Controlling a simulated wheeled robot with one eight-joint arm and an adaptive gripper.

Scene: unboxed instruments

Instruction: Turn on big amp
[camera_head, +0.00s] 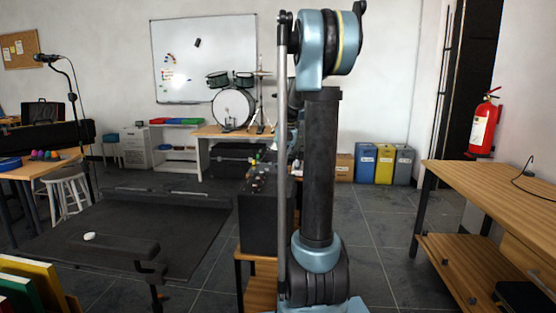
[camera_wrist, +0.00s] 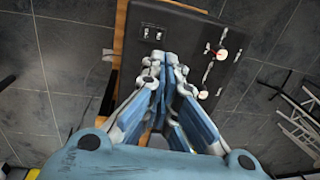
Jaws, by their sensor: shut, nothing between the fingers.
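The big amp is a black box (camera_head: 260,218) standing on a low wooden stand, left of my arm in the head view. Its dark panel also shows in the wrist view (camera_wrist: 185,25), with a pair of small switches or sockets (camera_wrist: 152,33) at the upper left and round, pale knobs or dials (camera_wrist: 222,55) at the right. My gripper (camera_wrist: 167,62) is shut and empty, its fingertips over the panel between these two groups. Whether the tips touch the panel cannot be told. My arm hides the gripper and part of the amp in the head view.
The wooden stand (camera_head: 262,275) edges out under the amp. A wooden bench (camera_head: 495,198) stands at the right, and a black bench (camera_head: 90,250) at the left. A drum kit (camera_head: 233,108) and bins (camera_head: 384,163) are at the back.

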